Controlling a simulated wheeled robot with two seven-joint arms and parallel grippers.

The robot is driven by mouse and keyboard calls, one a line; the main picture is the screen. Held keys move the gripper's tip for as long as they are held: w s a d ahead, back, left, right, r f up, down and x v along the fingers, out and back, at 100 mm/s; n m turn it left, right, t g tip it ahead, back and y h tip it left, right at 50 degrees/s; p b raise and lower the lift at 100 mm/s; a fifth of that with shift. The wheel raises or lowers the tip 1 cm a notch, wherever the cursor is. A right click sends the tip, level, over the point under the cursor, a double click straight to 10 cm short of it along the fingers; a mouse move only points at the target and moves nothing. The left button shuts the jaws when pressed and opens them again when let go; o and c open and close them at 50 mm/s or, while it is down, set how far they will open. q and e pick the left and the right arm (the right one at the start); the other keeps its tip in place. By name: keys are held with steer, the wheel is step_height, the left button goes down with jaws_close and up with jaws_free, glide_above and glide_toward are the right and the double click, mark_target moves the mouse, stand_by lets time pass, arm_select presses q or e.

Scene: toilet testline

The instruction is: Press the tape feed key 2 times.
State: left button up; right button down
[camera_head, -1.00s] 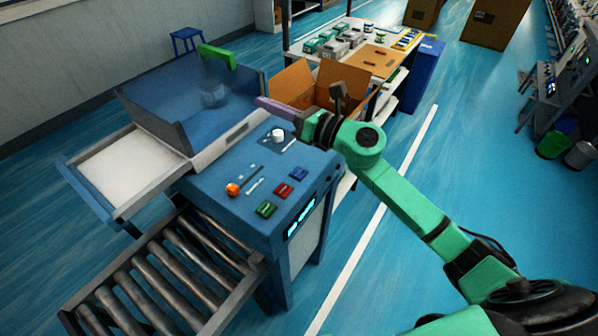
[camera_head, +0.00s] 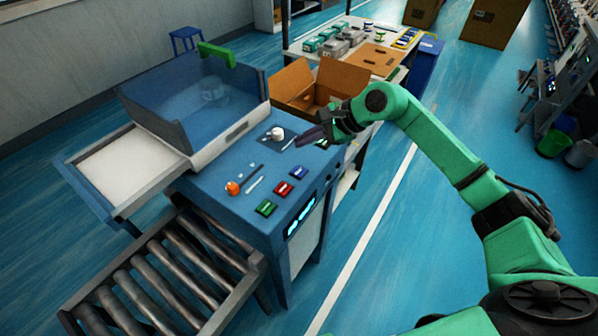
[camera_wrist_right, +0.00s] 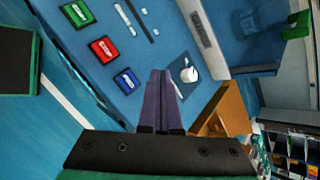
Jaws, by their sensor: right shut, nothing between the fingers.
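The blue machine's panel (camera_head: 222,188) carries a green key (camera_head: 266,208), a red key (camera_head: 284,188) and a blue key (camera_head: 299,172) in a slanting row. The wrist view also shows the green key (camera_wrist_right: 77,13), red key (camera_wrist_right: 104,49) and blue key (camera_wrist_right: 127,80). Their labels are too small to read surely, so I cannot tell which is tape feed. My right gripper (camera_head: 300,142) is shut and empty, above the panel's far right part, beyond the blue key and apart from it. Its purple fingers (camera_wrist_right: 159,76) show side by side in the wrist view. My left gripper is out of view.
A white knob (camera_head: 277,133) stands near the fingers. An orange knob (camera_head: 232,187) is further left. A raised transparent blue cover (camera_head: 190,100) stands behind the panel. An open cardboard box (camera_head: 292,88) lies beyond the gripper. Rollers (camera_head: 150,275) are at front left.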

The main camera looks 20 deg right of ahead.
mark_target(303, 172)
step_height(303, 172, down, 7)
steer(key=b, duration=0.4)
steer(key=shift+f+b, duration=0.3)
steer(key=shift+b, duration=0.15)
stand_by(1.3)
steer(key=shift+f+b, duration=0.4)
steer(key=shift+b, duration=0.25)
steer(key=shift+f+b, duration=0.4)
steer(key=shift+b, duration=0.15)
stand_by(0.4)
steer(key=shift+r, duration=0.1)
steer(key=shift+r+p, duration=0.3)
steer(key=shift+r, duration=0.45)
steer(key=shift+r+p, duration=1.3)
steer(key=shift+r, duration=1.2)
